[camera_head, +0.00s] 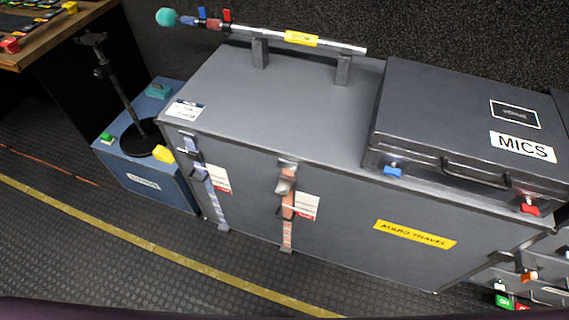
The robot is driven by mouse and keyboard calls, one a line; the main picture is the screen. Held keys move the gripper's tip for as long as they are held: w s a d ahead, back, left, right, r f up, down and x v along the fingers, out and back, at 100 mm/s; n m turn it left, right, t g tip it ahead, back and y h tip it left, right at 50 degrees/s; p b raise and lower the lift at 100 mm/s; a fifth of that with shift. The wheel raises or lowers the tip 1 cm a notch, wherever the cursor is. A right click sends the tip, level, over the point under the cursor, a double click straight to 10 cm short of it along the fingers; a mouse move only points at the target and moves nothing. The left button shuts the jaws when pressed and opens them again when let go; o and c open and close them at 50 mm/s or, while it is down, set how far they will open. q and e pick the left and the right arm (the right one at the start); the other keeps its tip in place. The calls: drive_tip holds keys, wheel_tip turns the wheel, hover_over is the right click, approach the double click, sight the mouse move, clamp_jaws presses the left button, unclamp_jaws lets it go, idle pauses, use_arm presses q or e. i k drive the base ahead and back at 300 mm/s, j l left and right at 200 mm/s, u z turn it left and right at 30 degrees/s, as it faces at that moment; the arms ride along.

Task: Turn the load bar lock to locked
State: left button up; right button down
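The load bar (335,45) is a silver bar resting on two grey supports on top of a large grey case (290,105). It carries a yellow label (302,38), too small to read. A teal round knob (166,17) is at its left end. Between knob and label are a blue flag (201,13), a red flag (227,15) and a reddish collar (214,24). I cannot tell which part is the lock or how it is set. Neither of my grippers is in view.
A black case marked MICS (470,120) sits on the grey case's right side. A blue box (150,175) with a black stand (118,85) is at left. The ribbed floor (80,260) in front is clear.

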sight(526, 276)
drive_tip(key=z, duration=2.75)
drive_tip(key=i+l, duration=0.15)
